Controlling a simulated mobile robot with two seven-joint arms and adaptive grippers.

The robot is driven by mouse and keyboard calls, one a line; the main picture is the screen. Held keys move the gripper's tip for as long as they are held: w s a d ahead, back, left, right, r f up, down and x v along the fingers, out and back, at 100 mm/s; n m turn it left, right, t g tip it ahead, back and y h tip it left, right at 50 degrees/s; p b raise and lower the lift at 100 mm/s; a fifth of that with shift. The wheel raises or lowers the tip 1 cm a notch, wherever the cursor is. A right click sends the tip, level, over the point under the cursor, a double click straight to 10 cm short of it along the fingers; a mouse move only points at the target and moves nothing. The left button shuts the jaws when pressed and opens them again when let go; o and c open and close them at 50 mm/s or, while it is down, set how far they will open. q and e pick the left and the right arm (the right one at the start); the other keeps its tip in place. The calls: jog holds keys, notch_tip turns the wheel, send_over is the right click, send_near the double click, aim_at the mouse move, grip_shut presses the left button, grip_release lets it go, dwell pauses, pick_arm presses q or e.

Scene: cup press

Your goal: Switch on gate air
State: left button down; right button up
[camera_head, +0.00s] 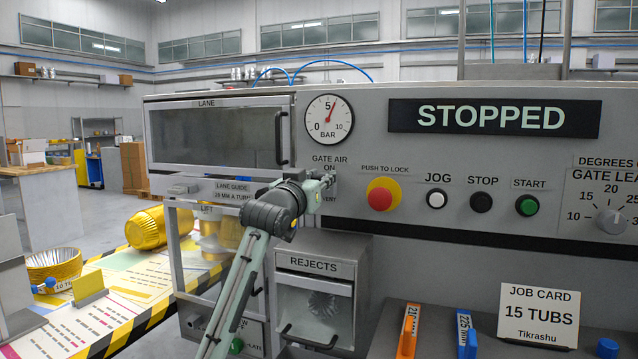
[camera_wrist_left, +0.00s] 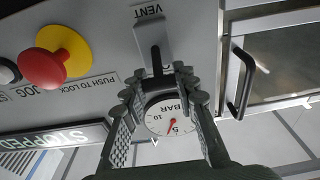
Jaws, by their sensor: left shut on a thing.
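My left gripper (camera_head: 325,183) is at this lever on the panel in the head view, just under the GATE AIR ON label (camera_head: 330,163), and covers most of the lever and the VENT lettering. In the wrist view my left gripper (camera_wrist_left: 162,80) has its fingertips at the lever's end, closed on it. The exact lever position is hard to tell. The pressure gauge (camera_head: 329,119) above reads a little over 5 bar. My right gripper is out of view.
The display (camera_head: 495,115) reads STOPPED. A red push-to-lock button (camera_head: 382,195) sits right of my gripper, then JOG (camera_head: 436,199), STOP (camera_head: 481,202) and START (camera_head: 527,205). The lane window with its black handle (camera_head: 282,138) is at left. The rejects box (camera_head: 315,287) stands below.

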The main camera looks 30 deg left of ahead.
pick_arm(q)
jog(key=shift+r+g, duration=0.15)
jog(key=shift+g, duration=0.25)
jog(key=c, duration=1.2)
grip_release()
jog(key=shift+w, duration=0.1)
jog(key=shift+o, duration=0.2)
jog(key=v, duration=1.2)
